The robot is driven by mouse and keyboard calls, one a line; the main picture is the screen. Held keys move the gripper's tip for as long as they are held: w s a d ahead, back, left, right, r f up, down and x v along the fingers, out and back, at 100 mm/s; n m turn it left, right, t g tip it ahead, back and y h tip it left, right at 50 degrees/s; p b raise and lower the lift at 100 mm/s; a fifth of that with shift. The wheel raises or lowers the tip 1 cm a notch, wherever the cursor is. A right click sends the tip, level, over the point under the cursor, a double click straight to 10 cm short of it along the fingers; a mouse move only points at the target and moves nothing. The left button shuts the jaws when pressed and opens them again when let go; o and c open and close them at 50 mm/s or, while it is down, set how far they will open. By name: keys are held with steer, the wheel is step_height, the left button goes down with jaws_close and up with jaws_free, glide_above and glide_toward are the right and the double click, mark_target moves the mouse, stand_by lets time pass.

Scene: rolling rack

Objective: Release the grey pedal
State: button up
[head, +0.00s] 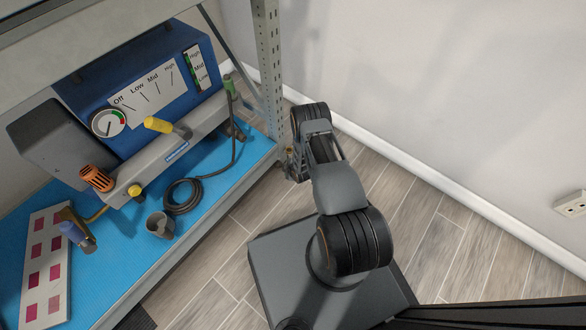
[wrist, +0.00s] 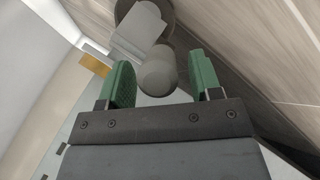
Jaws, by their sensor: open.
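In the wrist view, my gripper (wrist: 160,85) is open, with its two green fingers apart. A grey part with a rounded end, which looks like the grey pedal (wrist: 157,72), shows between and just beyond the fingertips. Whether a finger touches it I cannot tell. Behind it are a paler flat grey piece and a darker round part, perhaps the rack's caster. In the head view, my arm reaches down beside the rack's corner post (head: 270,70). The pedal and my fingertips cannot be made out there.
The rack's blue shelf (head: 120,255) holds a blue device (head: 140,80) with a dial, a coiled cable (head: 183,197), a grey cup (head: 160,224) and a colour chart (head: 45,270). A white wall (head: 400,80) stands close behind my arm. Wood-look floor (head: 455,240) is clear at right.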

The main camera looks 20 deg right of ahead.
steer(key=p+v, duration=0.5)
steer(key=v, duration=0.7)
steer(key=shift+s+r, duration=0.2)
steer(key=shift+r, duration=0.05)
steer(key=w+r+m+g+p, duration=0.15)
steer(key=r+p, duration=0.35)
steer(key=r, duration=1)
steer(key=w+r+m+h+p, duration=0.1)
steer(key=w+r+m+p, duration=0.3)
steer(key=r, duration=1)
steer(key=r+m+g+p, duration=0.1)
steer(key=r+p, duration=0.6)
steer(key=r, duration=0.8)
steer(key=s+a+r+m+p, duration=0.2)
steer(key=s+r+p, duration=0.2)
steer(key=r, duration=0.7)
steer(key=s+a+r+m+g+p, duration=0.1)
steer(key=s+a+r+m+p, duration=0.1)
steer(key=s+r+p, duration=0.3)
steer(key=s+a+r+m+g+p, duration=0.1)
steer(key=s+r+p, duration=0.3)
steer(key=s+r, duration=0.6)
step_height(320, 180, up, 8)
steer(key=shift+s+a+r+m+y+p, duration=0.2)
steer(key=shift+s+a+m+y+p, duration=0.15)
steer(key=shift+a+m, duration=0.45)
